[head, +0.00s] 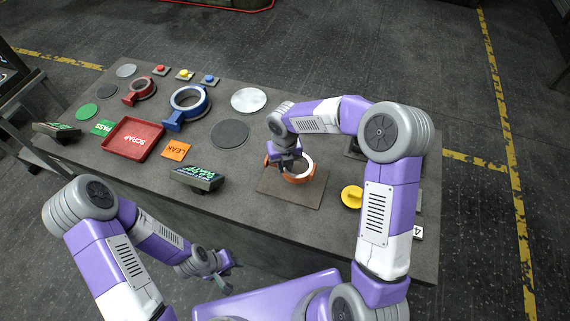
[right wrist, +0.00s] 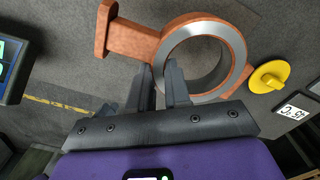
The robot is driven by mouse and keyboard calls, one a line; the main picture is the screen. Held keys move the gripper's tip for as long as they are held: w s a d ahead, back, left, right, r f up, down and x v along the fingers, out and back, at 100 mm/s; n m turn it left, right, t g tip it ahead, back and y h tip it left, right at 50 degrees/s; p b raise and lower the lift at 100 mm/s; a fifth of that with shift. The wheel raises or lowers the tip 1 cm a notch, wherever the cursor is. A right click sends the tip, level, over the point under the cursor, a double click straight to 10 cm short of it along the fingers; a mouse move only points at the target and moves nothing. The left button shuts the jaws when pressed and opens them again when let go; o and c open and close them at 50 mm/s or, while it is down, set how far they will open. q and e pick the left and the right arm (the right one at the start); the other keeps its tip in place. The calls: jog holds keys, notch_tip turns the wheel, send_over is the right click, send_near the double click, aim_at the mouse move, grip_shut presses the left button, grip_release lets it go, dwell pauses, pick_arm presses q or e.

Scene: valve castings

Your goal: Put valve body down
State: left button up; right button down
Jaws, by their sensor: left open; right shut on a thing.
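The orange valve body (head: 301,172), a ring with a bright metal inner face and a side arm, is at the brown mat (head: 290,199) on the table. My right gripper (head: 288,160) is shut on the ring's wall; the right wrist view shows the valve body (right wrist: 242,72) with the fingers (right wrist: 162,82) at its near left edge. Whether its underside touches the mat is not clear. My left gripper (head: 224,278) is open and empty, low in front of the table's near edge.
A red SCRAP tray (head: 110,150), an orange LEAK card (head: 176,150), a blue ring part (head: 205,105) and a red ring part (head: 127,98) lie to the left. A dark display (head: 198,179) stands near the front edge. A yellow knob (head: 351,196) is right of the mat.

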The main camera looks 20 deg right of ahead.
aim_at(285, 172)
jog(key=shift+r, duration=0.2)
jog(key=shift+f+b, duration=1.2)
jog(key=shift+f, duration=1.3)
jog(key=shift+f+b, duration=0.35)
jog(key=shift+f, duration=0.45)
jog(key=shift+f, duration=0.25)
jog(key=c, duration=1)
grip_release()
jog(key=shift+s+f, duration=0.1)
notch_tip(285, 172, up, 8)
jog(key=shift+f+p, duration=0.15)
jog(key=shift+p, duration=0.6)
